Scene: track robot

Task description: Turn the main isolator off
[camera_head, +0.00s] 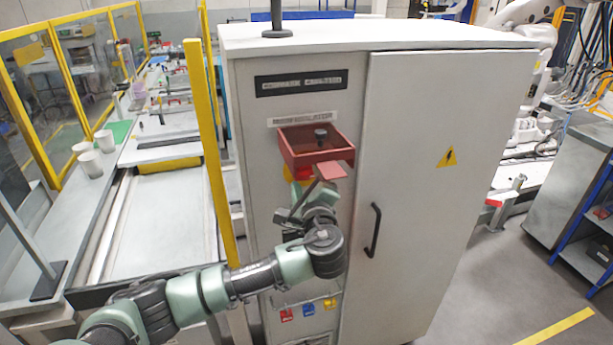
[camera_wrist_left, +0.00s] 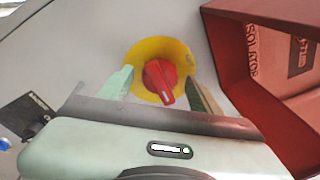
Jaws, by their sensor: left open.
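The main isolator is a red rotary knob (camera_wrist_left: 160,78) on a round yellow plate (camera_wrist_left: 142,56), on the front of a grey cabinet (camera_head: 440,110). In the wrist view the knob's grip bar slants slightly, its lower end to the right. My left gripper (camera_wrist_left: 160,82) is open, with one finger on each side of the knob and gaps between. In the head view only a bit of red and yellow (camera_head: 302,173) shows above the left gripper (camera_head: 304,190). A red box-like cover (camera_head: 300,157) stands out from the cabinet just above. My right gripper is out of view.
The red cover is close beside the fingers, at the right of the wrist view (camera_wrist_left: 232,70). A black door handle (camera_head: 374,230) is to the right. A yellow post (camera_head: 208,140) stands left of the cabinet. Floor to the right is partly clear.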

